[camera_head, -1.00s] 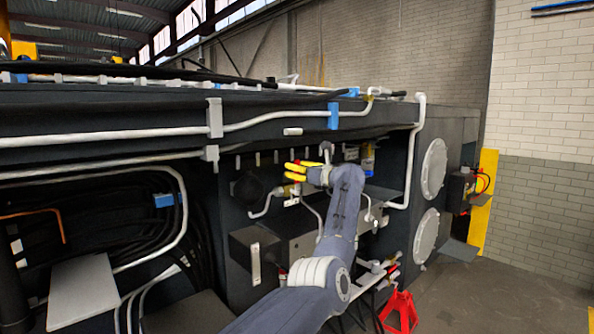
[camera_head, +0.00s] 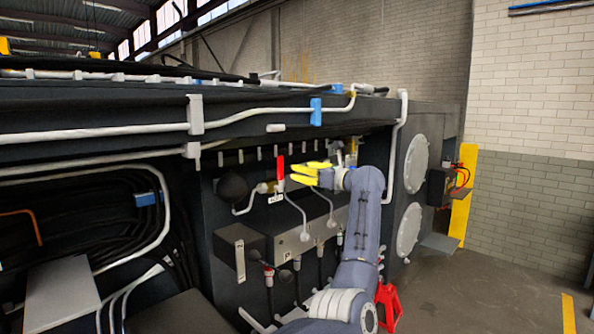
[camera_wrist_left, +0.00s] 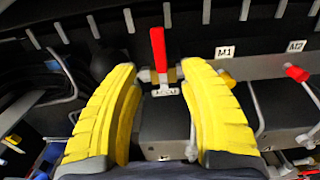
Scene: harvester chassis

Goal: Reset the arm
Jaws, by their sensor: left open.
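My left gripper (camera_head: 302,173) has yellow fingers and is in front of the chassis side. In the left wrist view the gripper (camera_wrist_left: 160,75) is open and nothing is held between its fingers. A valve with an upright red lever (camera_head: 280,169) is just left of the fingertips in the head view. In the left wrist view the red lever (camera_wrist_left: 158,50) stands in the gap between the fingertips and beyond them; the fingers do not appear to touch it. A white label sits at its base. My right gripper is not in view.
The dark chassis (camera_head: 450,120) carries pipes and hoses around the valve. A label M1 (camera_wrist_left: 225,52), a label M2 (camera_wrist_left: 295,46) and a red knob (camera_wrist_left: 298,73) are to the right. A red jack stand (camera_head: 388,305) is on the floor below; open floor is at right.

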